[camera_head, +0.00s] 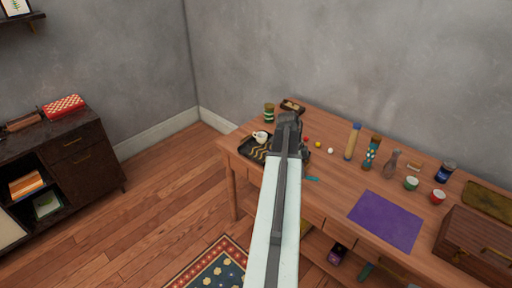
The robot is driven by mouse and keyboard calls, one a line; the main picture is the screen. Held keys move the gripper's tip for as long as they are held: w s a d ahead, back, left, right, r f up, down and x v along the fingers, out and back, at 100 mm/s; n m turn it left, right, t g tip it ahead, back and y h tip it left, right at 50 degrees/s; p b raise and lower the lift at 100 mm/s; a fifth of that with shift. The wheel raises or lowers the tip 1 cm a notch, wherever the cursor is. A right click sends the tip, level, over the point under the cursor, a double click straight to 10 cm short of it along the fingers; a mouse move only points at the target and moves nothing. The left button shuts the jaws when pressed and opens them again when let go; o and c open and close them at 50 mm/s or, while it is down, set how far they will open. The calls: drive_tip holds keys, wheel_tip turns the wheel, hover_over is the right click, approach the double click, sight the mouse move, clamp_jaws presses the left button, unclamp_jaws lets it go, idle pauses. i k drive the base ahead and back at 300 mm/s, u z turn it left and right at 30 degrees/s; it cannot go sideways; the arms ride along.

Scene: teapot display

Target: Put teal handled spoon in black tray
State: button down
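A small teal strip (312,179), which looks like the teal spoon's handle, lies on the table just right of my arm; any rest of the spoon is hidden behind the arm. The black tray (247,153) with gold wavy marks is at the table's left end, partly covered by my arm on its right side. A small white cup or teapot (260,137) stands at the tray's back. My gripper (289,118) is above the table, right of the tray and farther back than the teal strip. Its fingers are too small and dark to tell apart, and I see nothing clearly held.
On the wooden table (340,187), small red, yellow and white balls lie right of my gripper. A tall tan bottle (352,141), patterned bottle (371,152), and several jars stand farther right. A purple mat (386,220) and wooden chest (475,245) are at the right.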

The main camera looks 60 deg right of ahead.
sight(256, 156)
drive_tip(key=z, duration=0.15)
drive_tip(key=i, duration=1.65)
drive_tip(key=z, duration=0.15)
